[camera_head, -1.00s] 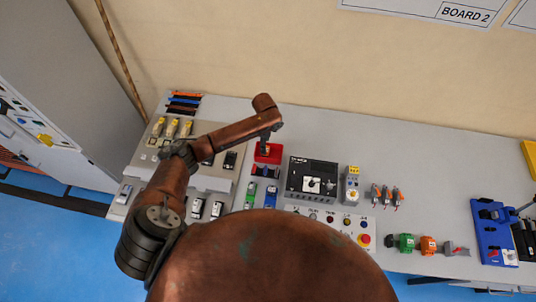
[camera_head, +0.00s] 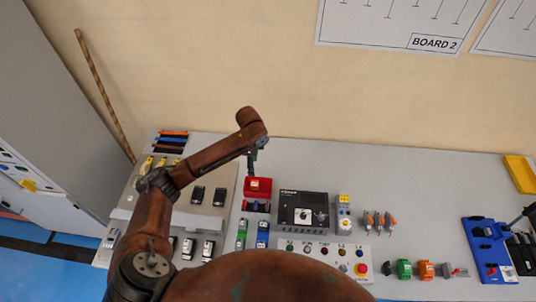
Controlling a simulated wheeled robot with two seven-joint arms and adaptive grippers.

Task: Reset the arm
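My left arm, rusty brown, comes in from the lower left and reaches over the bench. Its dark, narrow gripper (camera_head: 252,162) hangs from the far end of the arm. It shows just behind the red block (camera_head: 257,187) on the bench. I cannot tell whether it touches the block, or whether the fingers are open or shut. No held object shows.
The grey bench (camera_head: 420,185) carries a black control box (camera_head: 303,212), a button panel (camera_head: 325,252), several small coloured parts and a blue bender-like tool (camera_head: 488,245). A yellow tray (camera_head: 520,174) lies far right.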

